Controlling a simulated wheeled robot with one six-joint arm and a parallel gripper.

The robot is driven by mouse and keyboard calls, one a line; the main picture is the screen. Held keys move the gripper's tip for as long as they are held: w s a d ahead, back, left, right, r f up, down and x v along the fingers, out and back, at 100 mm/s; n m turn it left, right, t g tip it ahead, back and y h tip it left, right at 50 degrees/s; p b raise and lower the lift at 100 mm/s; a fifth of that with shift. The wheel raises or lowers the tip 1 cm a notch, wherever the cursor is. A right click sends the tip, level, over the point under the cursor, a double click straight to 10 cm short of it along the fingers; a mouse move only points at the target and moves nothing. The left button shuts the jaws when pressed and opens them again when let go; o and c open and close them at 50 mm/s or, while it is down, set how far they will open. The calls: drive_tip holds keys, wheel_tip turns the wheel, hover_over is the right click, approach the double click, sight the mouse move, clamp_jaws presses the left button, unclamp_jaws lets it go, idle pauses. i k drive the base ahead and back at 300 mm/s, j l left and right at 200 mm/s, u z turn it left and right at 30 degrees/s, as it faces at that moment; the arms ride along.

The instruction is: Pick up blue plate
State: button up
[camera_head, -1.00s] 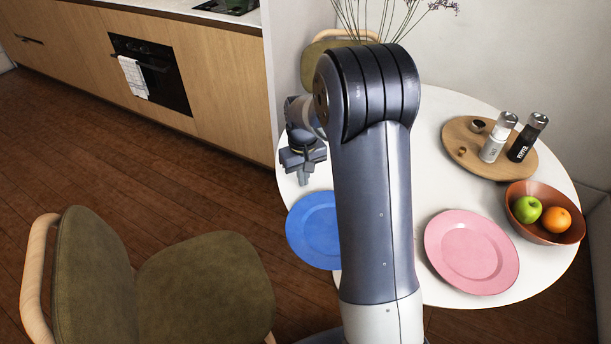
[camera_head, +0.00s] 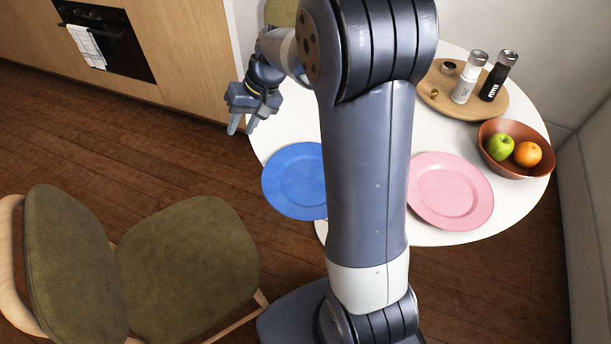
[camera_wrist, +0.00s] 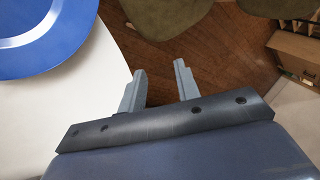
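The blue plate (camera_head: 292,181) lies flat on the left part of the round white table, close to its edge. My arm hides its right side in the head view. It also shows at the upper left of the wrist view (camera_wrist: 40,42), cut off by the frame. My gripper (camera_head: 241,128) is above and to the left of the plate in the head view, near the table's left edge. In the wrist view its two fingers (camera_wrist: 160,85) are apart with nothing between them. The plate is to the left of the fingers there, not touching them.
A pink plate (camera_head: 450,190) lies right of my arm on the table (camera_head: 262,128). A copper bowl (camera_head: 541,165) with fruit and a wooden tray (camera_head: 436,85) with shakers stand farther right. Green chairs (camera_head: 190,260) stand at the left. Wooden floor shows beyond the table edge.

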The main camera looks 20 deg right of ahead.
sight(293, 178)
drive_tip(key=z, duration=0.35)
drive_tip(key=k+j+z, duration=0.15)
drive_tip(key=z, duration=0.2)
drive_tip(key=k+j+z, duration=0.15)
drive_tip(key=z, duration=0.25)
drive_tip(key=k+j+z, duration=0.1)
drive_tip(key=z, duration=0.25)
drive_tip(key=k+j, duration=0.1)
drive_tip(key=k, duration=0.35)
drive_tip(key=k+j, duration=0.1)
drive_tip(key=k, duration=0.35)
